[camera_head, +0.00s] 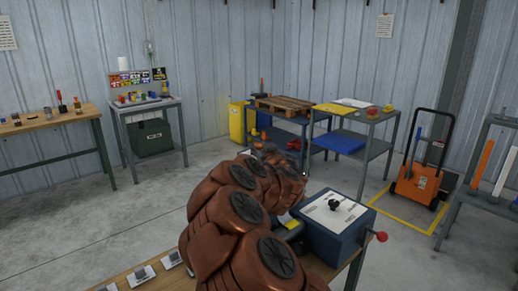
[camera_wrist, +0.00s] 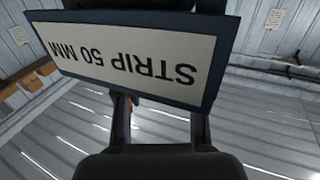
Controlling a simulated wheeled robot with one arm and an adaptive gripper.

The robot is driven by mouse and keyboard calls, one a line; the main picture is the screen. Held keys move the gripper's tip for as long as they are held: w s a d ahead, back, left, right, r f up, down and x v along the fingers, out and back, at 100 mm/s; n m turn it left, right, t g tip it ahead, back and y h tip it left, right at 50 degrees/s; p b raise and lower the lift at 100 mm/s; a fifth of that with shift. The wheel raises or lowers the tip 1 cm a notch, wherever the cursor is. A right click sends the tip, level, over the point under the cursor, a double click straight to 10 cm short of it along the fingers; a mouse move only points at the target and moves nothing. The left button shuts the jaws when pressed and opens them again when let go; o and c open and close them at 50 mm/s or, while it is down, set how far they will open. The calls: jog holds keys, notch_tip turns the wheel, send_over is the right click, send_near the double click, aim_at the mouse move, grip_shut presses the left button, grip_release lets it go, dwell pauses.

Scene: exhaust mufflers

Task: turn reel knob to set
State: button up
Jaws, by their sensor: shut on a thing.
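A black knob (camera_head: 334,204) sits on the white marked top of a blue box (camera_head: 337,236), at the lower right of the head view; its small lettering is too small to read. A red ball handle (camera_head: 381,236) sticks out at the box's right side. In the wrist view my gripper (camera_wrist: 160,110) is shut on a dark-framed white plate (camera_wrist: 125,52). The plate reads "STRIP 50 MM" upside down and covers the fingertips. In the head view my copper arm hides most of the gripper, left of the box and apart from the knob.
The box stands on a wooden bench (camera_head: 130,272) with several small grey pieces at its left. Behind are a grey shelf with a yellow sheet (camera_head: 335,109), a pallet (camera_head: 283,104) and an orange hand truck (camera_head: 415,184). The grey floor between is free.

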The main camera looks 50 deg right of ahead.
jog(key=shift+a, duration=0.1)
jog(key=shift+c, duration=0.8)
jog(key=shift+s+r+y+p, duration=0.15)
jog(key=shift+y+p, duration=0.15)
jog(key=shift+p, duration=0.35)
jog(key=shift+d+r+n+t+y+p, duration=0.15)
jog(key=shift+d+n+t+y+p, duration=0.25)
jog(key=shift+p, duration=0.6)
jog(key=n+t+y+p, duration=0.1)
jog(key=n+y+p, duration=0.2)
jog(key=p, duration=0.3)
jog(key=shift+r+y, duration=0.1)
jog(key=shift+y, duration=0.5)
jog(key=n+y+p, duration=0.1)
jog(key=y, duration=0.1)
jog(key=n+y+p, duration=0.1)
jog(key=y+p, duration=0.1)
jog(key=shift+d+n, duration=0.15)
jog(key=shift+n, duration=0.15)
jog(key=shift+d+f+n+y+p, duration=0.1)
jog(key=shift+f+n+y+p, duration=0.2)
jog(key=shift+n+y, duration=0.7)
jog(key=shift+f+n+y+p, duration=0.1)
jog(key=shift+n+y+p, duration=0.35)
jog(key=shift+y, duration=0.95)
jog(key=shift+n+g+y, duration=0.35)
jog(key=shift+g+y, duration=0.05)
